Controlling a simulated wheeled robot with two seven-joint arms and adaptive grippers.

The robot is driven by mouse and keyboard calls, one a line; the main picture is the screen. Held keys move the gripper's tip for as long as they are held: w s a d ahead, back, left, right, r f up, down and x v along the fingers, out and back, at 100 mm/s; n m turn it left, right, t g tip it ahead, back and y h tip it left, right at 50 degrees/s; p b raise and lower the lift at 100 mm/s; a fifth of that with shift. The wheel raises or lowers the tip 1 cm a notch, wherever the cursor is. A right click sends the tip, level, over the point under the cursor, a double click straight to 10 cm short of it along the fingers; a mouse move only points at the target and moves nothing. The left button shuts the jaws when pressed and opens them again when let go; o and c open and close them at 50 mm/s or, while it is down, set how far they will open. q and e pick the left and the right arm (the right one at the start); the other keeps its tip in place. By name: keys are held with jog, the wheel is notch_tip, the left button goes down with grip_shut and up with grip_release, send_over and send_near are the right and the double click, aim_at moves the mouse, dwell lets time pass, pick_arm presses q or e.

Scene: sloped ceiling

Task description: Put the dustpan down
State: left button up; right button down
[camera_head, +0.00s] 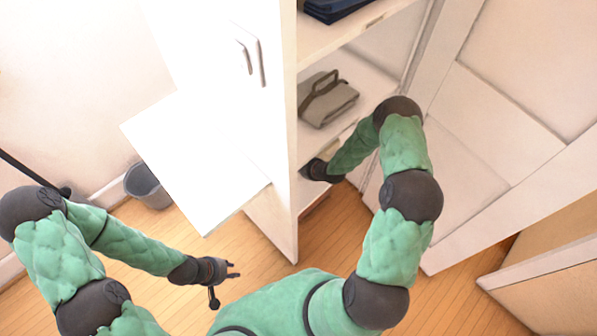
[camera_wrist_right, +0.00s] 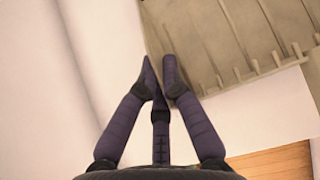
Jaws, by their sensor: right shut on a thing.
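The dustpan (camera_wrist_right: 225,35) is a grey-beige ribbed piece at the upper right of the right wrist view. My right gripper (camera_wrist_right: 160,70) is shut on its edge, with the fingertips close together. In the head view my right arm reaches into the open cabinet, and the right gripper (camera_head: 315,170) is partly hidden by the cabinet's side panel. Only a small beige part, perhaps the dustpan (camera_head: 332,149), shows above it. My left gripper (camera_head: 230,270) is open and empty over the floor at the lower middle.
A grey bag-like thing with a handle (camera_head: 327,98) lies on a cabinet shelf, and a dark blue thing (camera_head: 335,8) on the one above. A white cabinet door (camera_head: 225,50) is left of the opening. A grey bin (camera_head: 146,186) stands on the wooden floor at left.

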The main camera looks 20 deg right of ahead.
notch_tip(320, 180, down, 2)
jog(key=shift+f+b, duration=0.15)
jog(key=shift+b, duration=0.3)
jog(key=shift+w+b, duration=0.25)
jog(key=shift+b, duration=0.05)
jog(key=shift+f, duration=0.1)
jog(key=c, duration=1.4)
grip_release()
jog(key=shift+s, duration=0.1)
